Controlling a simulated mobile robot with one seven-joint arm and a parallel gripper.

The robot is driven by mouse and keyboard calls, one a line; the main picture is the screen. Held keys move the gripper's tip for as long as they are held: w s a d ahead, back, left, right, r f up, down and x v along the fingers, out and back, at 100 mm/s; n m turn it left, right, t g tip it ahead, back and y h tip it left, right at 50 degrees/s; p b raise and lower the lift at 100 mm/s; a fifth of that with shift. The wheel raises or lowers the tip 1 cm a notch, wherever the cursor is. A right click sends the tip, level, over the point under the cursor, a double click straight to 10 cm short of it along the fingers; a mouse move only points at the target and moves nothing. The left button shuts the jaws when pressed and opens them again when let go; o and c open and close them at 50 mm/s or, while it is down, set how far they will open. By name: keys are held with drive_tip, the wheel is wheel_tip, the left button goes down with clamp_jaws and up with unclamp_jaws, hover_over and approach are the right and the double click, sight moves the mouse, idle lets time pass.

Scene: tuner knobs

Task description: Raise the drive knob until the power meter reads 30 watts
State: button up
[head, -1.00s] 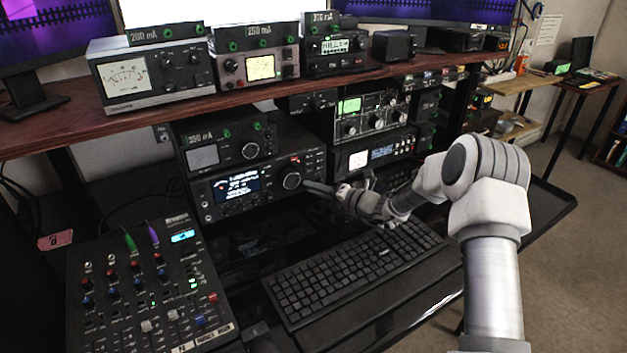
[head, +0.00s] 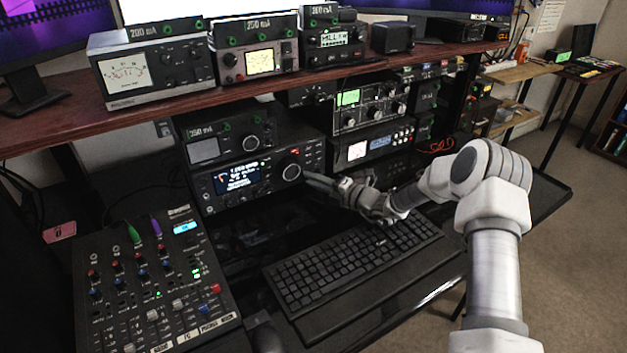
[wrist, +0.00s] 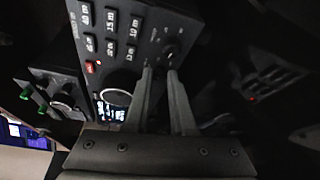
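The black transceiver (head: 208,205) sits under the shelf, with a lit blue display (head: 237,179) and a large round tuning knob (head: 290,172). My gripper (head: 312,178) is at its right front, just right of the large knob. In the wrist view my gripper (wrist: 161,71) has its two fingers apart with nothing seen between them. A small dark knob (wrist: 170,52) lies just beyond the fingertips, nearer the right finger; contact cannot be told. Its label is unreadable. A large needle meter (head: 126,73) stands on the shelf at left; which dial is the power meter cannot be told.
A keyboard (head: 350,265) lies below my arm, and a mixer (head: 150,285) stands at left. Another radio unit (head: 375,148) is right of the transceiver, close behind my gripper. The shelf edge (head: 150,108) overhangs the radios.

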drive_tip(key=o, duration=0.4)
drive_tip(key=p+v, duration=0.3)
drive_tip(key=v, duration=1.4)
drive_tip(key=shift+s+d, duration=0.1)
drive_tip(key=shift+d, duration=0.1)
